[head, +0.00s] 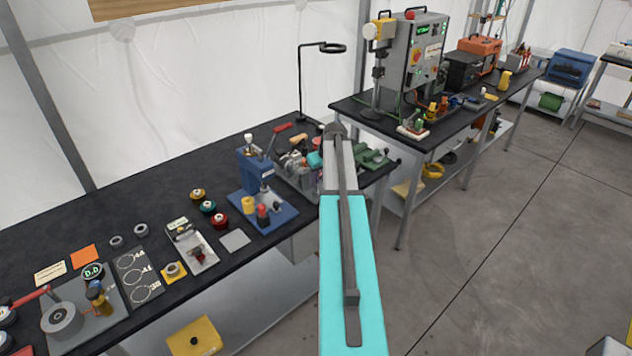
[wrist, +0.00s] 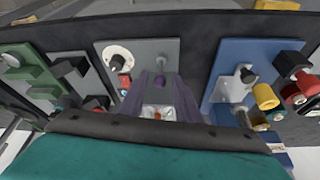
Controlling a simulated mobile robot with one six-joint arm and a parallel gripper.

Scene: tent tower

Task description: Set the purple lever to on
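A small white panel with a red spot (wrist: 158,113) shows between the fingers. In the head view my arm reaches to the workbench's right end and hides the lever and the fingertips. The lever's setting cannot be read.
In the wrist view, a blue plate (wrist: 222,82) with a yellow cylinder (wrist: 265,96) is close on the right. A green fixture (wrist: 33,72) is on the left. In the head view, a blue press (head: 254,172) and a green vise (head: 372,158) stand near my arm.

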